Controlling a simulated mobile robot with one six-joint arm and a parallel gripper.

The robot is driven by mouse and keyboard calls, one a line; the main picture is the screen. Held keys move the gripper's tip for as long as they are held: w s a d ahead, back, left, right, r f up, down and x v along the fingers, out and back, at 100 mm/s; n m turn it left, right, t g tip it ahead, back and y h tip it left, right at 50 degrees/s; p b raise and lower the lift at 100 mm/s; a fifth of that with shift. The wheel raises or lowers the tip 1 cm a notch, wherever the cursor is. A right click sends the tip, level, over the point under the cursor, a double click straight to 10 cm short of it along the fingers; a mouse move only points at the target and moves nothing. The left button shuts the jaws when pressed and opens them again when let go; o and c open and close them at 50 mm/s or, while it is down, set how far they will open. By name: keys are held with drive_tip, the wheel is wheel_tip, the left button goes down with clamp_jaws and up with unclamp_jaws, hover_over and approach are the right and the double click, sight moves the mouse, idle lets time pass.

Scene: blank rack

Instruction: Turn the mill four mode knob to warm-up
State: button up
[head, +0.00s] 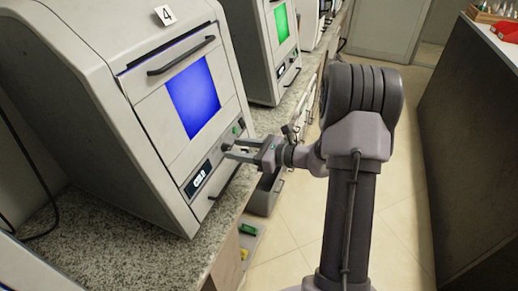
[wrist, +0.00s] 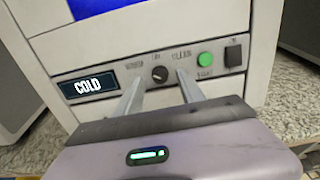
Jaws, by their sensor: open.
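Mill four (head: 150,110) is the pale machine with a "4" tag and a blue window at the left of the head view. Its dark round mode knob (wrist: 160,74) sits on the front panel in the wrist view, with small blurred labels to its left, above it and to its right. I cannot tell surely where its pointer aims. My gripper (head: 230,150) reaches to the panel. In the wrist view its two fingers are apart, one on each side of the knob, with no clear contact. In the head view the knob is hidden by the fingers.
A display reading "COLD" (wrist: 88,85) is left of the knob. A green button (wrist: 204,59) and a dark switch (wrist: 233,54) are to its right. Another mill with a green window (head: 281,22) stands behind on the speckled counter (head: 95,240). Open tiled floor (head: 285,240) lies alongside.

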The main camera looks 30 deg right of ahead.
drive_tip(key=p+v, duration=0.4)
drive_tip(key=v, duration=1.1)
drive_tip(key=shift+s, duration=0.4)
drive_tip(key=shift+d+r, duration=0.15)
drive_tip(key=s+a+r+n+g+h, duration=0.1)
drive_tip(key=s+a+r+n+g, duration=0.15)
drive_tip(key=a+n, duration=0.35)
drive_tip(key=s+a+r+n+g, duration=0.2)
drive_tip(key=a+r+n+g, duration=0.15)
drive_tip(key=a, duration=0.55)
drive_tip(key=s+a+r+n+g+h, duration=0.1)
drive_tip(key=s+a+r+n+g, duration=0.2)
drive_tip(key=a, duration=0.4)
drive_tip(key=s+a+r+n+t+h, duration=0.2)
drive_tip(key=s+a+r+n+h, duration=0.2)
drive_tip(key=s+n, duration=0.4)
drive_tip(key=r+n+h, duration=0.1)
drive_tip(key=n, duration=0.2)
drive_tip(key=shift+n+h, duration=0.3)
drive_tip(key=shift+n, duration=0.05)
drive_tip(key=shift+r, duration=0.1)
drive_tip(key=shift+c, duration=0.3)
